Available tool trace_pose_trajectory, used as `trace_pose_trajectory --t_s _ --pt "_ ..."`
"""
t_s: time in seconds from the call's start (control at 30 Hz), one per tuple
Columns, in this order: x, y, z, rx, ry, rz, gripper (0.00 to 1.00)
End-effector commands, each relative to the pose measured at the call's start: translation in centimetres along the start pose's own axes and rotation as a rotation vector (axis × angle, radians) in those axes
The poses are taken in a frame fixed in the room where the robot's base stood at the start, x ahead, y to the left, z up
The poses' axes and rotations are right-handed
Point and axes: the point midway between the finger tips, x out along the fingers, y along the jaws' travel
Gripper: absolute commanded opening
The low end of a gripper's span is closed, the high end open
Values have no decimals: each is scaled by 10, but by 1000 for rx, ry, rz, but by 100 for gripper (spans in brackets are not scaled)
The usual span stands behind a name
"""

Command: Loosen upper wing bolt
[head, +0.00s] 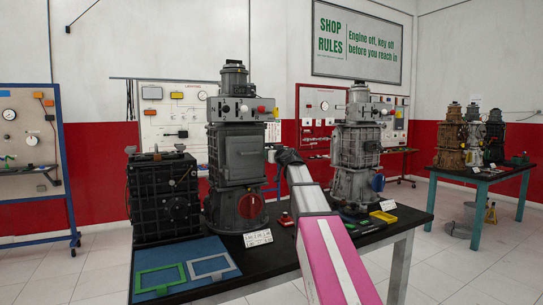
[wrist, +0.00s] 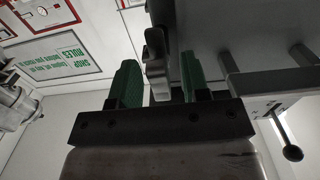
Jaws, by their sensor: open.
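A grey wing bolt (wrist: 155,62) shows in the wrist view, with its flat wing standing between my two green finger pads. My gripper (wrist: 159,75) is open around it, with a gap visible on each side. In the head view, my gripper (head: 288,156) is at the right side of the middle grey engine trainer (head: 237,153), at about mid height. The wing bolt cannot be made out there. The wrist view shows a large grey engine surface (wrist: 245,28) just right of the bolt.
A lever with a black ball knob (wrist: 291,153) sticks out at right in the wrist view. A black engine block (head: 163,200) stands left on the bench, another grey trainer (head: 354,150) right. A blue mat (head: 205,250) and a yellow tray (head: 383,217) lie in front.

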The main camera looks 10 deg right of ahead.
Motion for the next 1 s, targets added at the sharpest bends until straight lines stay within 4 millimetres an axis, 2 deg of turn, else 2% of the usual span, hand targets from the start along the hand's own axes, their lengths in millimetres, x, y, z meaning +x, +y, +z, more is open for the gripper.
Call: trace_pose_trajectory --t_s 0.27,0.73,0.83,1.0 --pt "-16 -1 0 1 1 1 43" --pt "-98 -1 1 -1 0 1 43" --pt "-106 0 1 -1 0 0 43" --pt "-109 0 0 -1 -1 0 43"
